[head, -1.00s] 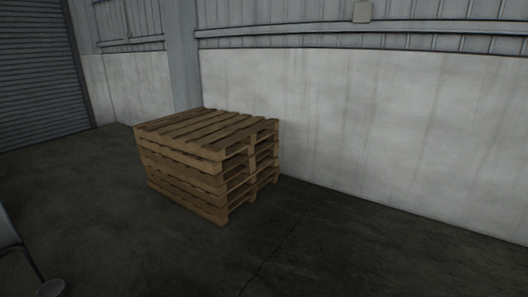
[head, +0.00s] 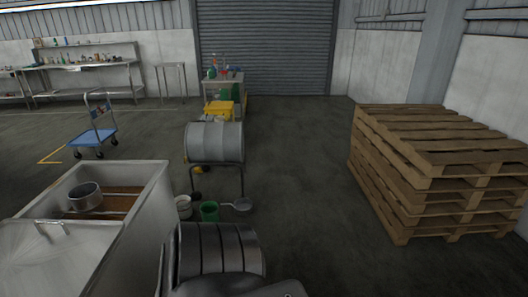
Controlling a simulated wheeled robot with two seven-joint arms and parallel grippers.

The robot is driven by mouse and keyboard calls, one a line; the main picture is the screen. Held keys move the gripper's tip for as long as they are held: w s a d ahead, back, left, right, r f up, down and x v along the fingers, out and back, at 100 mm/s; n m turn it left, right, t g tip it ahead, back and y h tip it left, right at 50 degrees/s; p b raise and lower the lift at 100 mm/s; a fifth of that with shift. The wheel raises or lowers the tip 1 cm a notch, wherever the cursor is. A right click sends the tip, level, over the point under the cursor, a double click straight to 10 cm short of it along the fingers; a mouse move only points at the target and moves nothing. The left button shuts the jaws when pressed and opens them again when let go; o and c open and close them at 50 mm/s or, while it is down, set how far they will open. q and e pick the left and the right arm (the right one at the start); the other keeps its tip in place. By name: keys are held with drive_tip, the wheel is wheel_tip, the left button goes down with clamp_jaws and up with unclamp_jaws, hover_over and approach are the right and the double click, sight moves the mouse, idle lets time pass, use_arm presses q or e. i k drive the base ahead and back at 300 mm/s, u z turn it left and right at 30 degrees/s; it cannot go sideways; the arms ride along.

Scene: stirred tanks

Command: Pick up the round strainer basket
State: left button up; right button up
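A round, open-topped metal vessel (head: 86,198) at the lower left looks like the strainer basket. It sits inside the large pale metal tank (head: 150,195), over brownish contents near the left part of the opening. I cannot make out any holes in its wall. Neither of my grippers can be seen in the head view.
A drum on a stand (head: 214,142), a green bucket (head: 209,211), a white bucket (head: 183,206) and a long-handled round scoop (head: 241,205) lie right of the tank. Pallets (head: 430,175) are stacked at right. A blue trolley (head: 93,138) stands behind. Floor between drum and pallets is clear.

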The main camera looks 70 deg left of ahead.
sight(86, 197)
drive_tip(key=u, duration=2.7)
drive_tip(key=i, duration=0.2)
